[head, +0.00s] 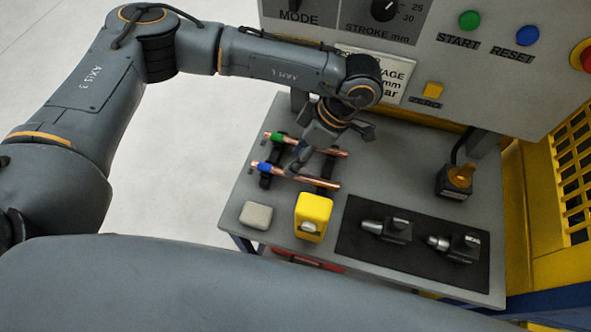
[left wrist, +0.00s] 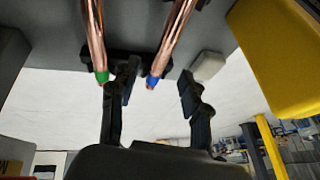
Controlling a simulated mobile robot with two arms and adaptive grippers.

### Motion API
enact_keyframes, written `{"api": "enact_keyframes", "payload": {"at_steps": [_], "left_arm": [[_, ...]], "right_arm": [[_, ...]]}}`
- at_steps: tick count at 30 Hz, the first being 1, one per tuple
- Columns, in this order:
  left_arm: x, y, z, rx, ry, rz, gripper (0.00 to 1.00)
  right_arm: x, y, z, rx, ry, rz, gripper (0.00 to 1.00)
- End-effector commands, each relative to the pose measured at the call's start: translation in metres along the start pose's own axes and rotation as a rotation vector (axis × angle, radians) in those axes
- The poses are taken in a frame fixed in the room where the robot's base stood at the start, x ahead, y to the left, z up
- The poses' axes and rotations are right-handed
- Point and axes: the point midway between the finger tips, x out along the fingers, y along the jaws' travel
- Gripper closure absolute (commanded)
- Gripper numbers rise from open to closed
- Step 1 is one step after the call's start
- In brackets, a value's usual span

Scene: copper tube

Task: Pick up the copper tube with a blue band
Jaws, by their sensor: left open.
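The copper tube with the blue band (head: 305,177) lies on dark supports on the grey table, nearer the front than the copper tube with a green band (head: 325,149). My left gripper (head: 308,158) is open above the tubes, in front of part of them. In the left wrist view, the blue-banded tube (left wrist: 174,44) runs down from the top edge and its blue end shows between the two open fingers (left wrist: 159,72). The green-banded tube (left wrist: 95,40) lies left of it, its end close to the left finger. I cannot tell whether the fingers touch either tube. My right gripper is not in view.
A light grey block (head: 256,215) and a yellow box (head: 313,217) stand in front of the tubes. A black mat (head: 350,235) with two dark metal parts lies to the right. A control panel (head: 430,60) rises behind. A dark device with an orange top (head: 456,180) stands back right.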

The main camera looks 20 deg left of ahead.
Motion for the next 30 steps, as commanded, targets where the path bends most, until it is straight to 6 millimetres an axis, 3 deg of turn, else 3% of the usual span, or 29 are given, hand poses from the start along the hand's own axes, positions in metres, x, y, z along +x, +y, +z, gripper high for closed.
{"api": "enact_keyframes", "payload": {"at_steps": [4, 9, 17, 24, 30], "left_arm": [[0.016, -0.003, -0.002, -0.001, 0.002, -0.005, 0.53], [0.037, -0.002, 0.0, -0.002, -0.001, -0.003, 0.53], [0.042, -0.001, 0.0, -0.001, 0.0, -0.002, 0.53], [0.041, -0.001, 0.001, -0.001, 0.0, -0.001, 1.0], [0.041, -0.001, 0.0, -0.001, 0.0, -0.001, 1.0]], "right_arm": [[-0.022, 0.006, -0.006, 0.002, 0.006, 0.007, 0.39], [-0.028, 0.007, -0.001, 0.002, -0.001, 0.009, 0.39], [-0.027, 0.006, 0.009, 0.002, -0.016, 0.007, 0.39], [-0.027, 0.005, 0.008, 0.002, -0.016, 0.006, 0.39], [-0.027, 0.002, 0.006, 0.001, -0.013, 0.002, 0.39]]}}
